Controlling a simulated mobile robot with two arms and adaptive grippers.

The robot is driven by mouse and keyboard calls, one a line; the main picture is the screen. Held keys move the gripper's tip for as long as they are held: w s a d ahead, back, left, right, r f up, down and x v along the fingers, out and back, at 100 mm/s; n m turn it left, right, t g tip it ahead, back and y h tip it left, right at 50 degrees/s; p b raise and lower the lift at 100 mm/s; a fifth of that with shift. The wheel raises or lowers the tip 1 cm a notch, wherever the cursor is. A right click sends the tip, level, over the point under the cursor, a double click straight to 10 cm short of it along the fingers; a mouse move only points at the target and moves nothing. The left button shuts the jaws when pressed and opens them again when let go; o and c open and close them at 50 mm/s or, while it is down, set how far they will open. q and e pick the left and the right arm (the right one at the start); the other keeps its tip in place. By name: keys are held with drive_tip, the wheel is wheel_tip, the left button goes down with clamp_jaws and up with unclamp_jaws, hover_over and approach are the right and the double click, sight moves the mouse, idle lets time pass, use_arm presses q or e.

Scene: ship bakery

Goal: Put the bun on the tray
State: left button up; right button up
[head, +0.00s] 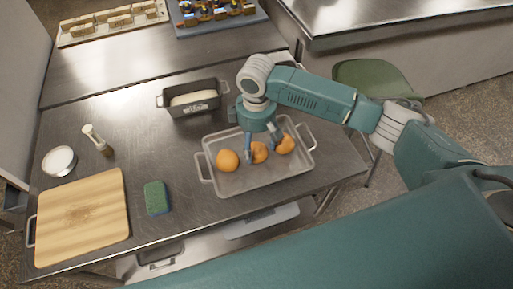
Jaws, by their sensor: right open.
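Three round orange-brown buns rest in the grey metal tray (235,183). The left bun (227,160) is clear of my gripper. The middle bun (260,152) sits between the fingers of my right gripper (261,152), partly hidden by them. The right bun (285,144) lies just beside the right finger. My right gripper is open and points down into the tray from above. Whether its fingers touch the middle bun cannot be told. My left gripper is not in the head view.
A dark loaf tin (193,106) with pale dough stands behind the tray. A green sponge (157,198), a wooden board (82,218), a brush (97,139) and a white bowl (59,161) are to the left. A green chair (376,82) stands right of the table.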

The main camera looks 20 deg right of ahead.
sight(257, 147)
wheel_tip(257, 147, up, 10)
drive_tip(key=b, duration=0.1)
